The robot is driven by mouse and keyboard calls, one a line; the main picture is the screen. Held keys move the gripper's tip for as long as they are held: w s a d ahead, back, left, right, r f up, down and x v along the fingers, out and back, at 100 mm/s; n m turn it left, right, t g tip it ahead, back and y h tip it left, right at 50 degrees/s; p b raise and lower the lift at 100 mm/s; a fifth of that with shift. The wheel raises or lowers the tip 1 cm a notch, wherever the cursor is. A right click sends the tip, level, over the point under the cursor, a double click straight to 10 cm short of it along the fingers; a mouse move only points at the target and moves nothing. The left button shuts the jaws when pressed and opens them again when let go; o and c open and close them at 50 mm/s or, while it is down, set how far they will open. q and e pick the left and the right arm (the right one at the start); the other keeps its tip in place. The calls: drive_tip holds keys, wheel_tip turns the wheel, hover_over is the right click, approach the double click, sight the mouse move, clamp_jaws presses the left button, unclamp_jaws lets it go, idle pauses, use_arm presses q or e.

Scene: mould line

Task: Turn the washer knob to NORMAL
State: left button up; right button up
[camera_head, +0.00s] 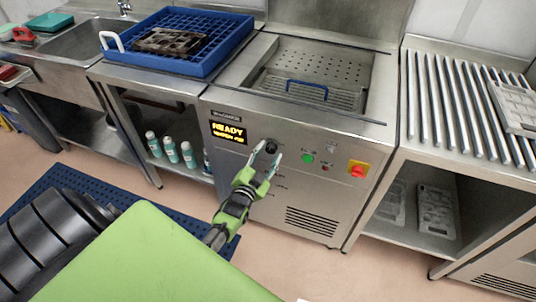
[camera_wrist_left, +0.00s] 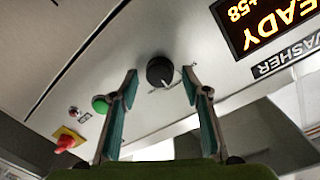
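The washer knob (camera_head: 271,147) is a round black dial on the front panel of the steel washer (camera_head: 300,195). In the left wrist view the knob (camera_wrist_left: 160,72) has a white pointer mark at its lower edge. My left gripper (camera_head: 268,158) is open, with its two teal-padded fingers spread on either side of the knob's position. In the left wrist view the fingers (camera_wrist_left: 162,92) stand short of the knob, with nothing between them. The display (camera_head: 228,131) reads READY. Position labels near the knob are too small to read. My right gripper is not in view.
A green button (camera_head: 307,158), a small red button (camera_head: 325,168) and a red-and-yellow switch (camera_head: 358,169) sit right of the knob. A blue rack (camera_head: 215,62) stands on the left counter. A roller table (camera_head: 465,150) stands at right.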

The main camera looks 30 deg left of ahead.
use_arm(q)
drive_tip(key=v, duration=1.2)
idle(0.4)
drive_tip(key=s+d+f+g+h, duration=0.1)
drive_tip(key=s+d+f+g, duration=0.3)
drive_tip(key=f, duration=0.5)
drive_tip(key=s+d+f+n+g+h, duration=0.1)
drive_tip(key=s+d+f+g, duration=0.15)
drive_tip(key=s+f, duration=0.55)
drive_tip(key=s+d+f+g+h, duration=0.1)
drive_tip(key=s+d+f+g, duration=0.15)
drive_tip(key=f, duration=0.85)
drive_tip(key=s+d+f+g, duration=0.1)
drive_tip(key=s+f, duration=0.3)
drive_tip(key=s, duration=0.4)
drive_tip(key=s+f+g, duration=0.3)
drive_tip(key=s+f, duration=0.1)
drive_tip(key=s, duration=0.5)
drive_tip(key=s+d+f+n+g, duration=0.1)
drive_tip(key=s+f+g, duration=0.2)
drive_tip(key=s, duration=0.5)
drive_tip(key=shift+s+d+f+h, duration=0.3)
drive_tip(key=shift+s+d+f, duration=0.1)
drive_tip(key=shift+f, duration=0.2)
drive_tip(key=c, duration=0.4)
drive_tip(key=shift+s+a, duration=0.1)
drive_tip(key=shift+s, duration=0.05)
drive_tip(key=shift+c, duration=0.2)
